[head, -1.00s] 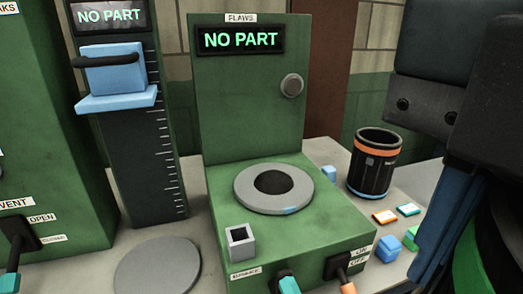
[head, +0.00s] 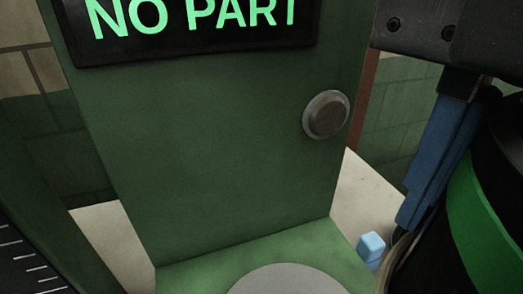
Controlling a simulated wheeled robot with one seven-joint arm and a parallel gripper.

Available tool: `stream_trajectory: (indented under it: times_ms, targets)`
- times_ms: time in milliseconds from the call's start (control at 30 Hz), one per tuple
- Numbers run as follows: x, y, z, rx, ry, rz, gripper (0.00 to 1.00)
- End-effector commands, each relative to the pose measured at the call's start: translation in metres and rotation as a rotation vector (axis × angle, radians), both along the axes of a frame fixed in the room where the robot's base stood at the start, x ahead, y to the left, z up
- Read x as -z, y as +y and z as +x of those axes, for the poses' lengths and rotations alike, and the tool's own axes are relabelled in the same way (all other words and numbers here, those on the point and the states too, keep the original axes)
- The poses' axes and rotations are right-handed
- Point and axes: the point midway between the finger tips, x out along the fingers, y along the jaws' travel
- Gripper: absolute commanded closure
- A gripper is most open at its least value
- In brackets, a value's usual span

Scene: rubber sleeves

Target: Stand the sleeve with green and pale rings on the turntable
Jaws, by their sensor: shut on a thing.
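My gripper (head: 430,165) is at the right of the head view, with one blue finger in sight and the other hidden. It is shut on a large black sleeve (head: 510,140) with a green ring (head: 478,205). The sleeve is cut off by the right and bottom edges, and no pale ring shows clearly. The grey turntable (head: 290,282) shows only its far part at the bottom edge, on the green flaws machine (head: 210,150). The sleeve is to the right of the turntable in the picture. Whether its lower end touches anything is out of sight.
The machine's display (head: 200,25) reads NO PART. A round knob (head: 326,115) sticks out of its upright panel. A small light blue block (head: 370,246) lies beside the machine, close to the sleeve. A dark scale post (head: 25,255) stands at the lower left.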

Motion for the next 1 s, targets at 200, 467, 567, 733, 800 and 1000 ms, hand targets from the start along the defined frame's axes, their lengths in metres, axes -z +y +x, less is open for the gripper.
stream_trajectory:
  times_ms: [200, 467, 567, 733, 800, 1000]
  targets:
    - [0.011, 0.016, 0.012, -0.001, 0.003, -0.001, 1.0]
    - [0.041, 0.056, 0.043, 0.0, 0.003, -0.001, 1.0]
    - [0.052, 0.07, 0.054, 0.0, 0.002, -0.002, 1.0]
    - [0.065, 0.087, 0.068, 0.0, 0.001, -0.001, 1.0]
    - [0.068, 0.09, 0.07, 0.0, 0.001, -0.001, 1.0]
    - [0.082, 0.092, 0.072, 0.001, 0.002, -0.002, 1.0]
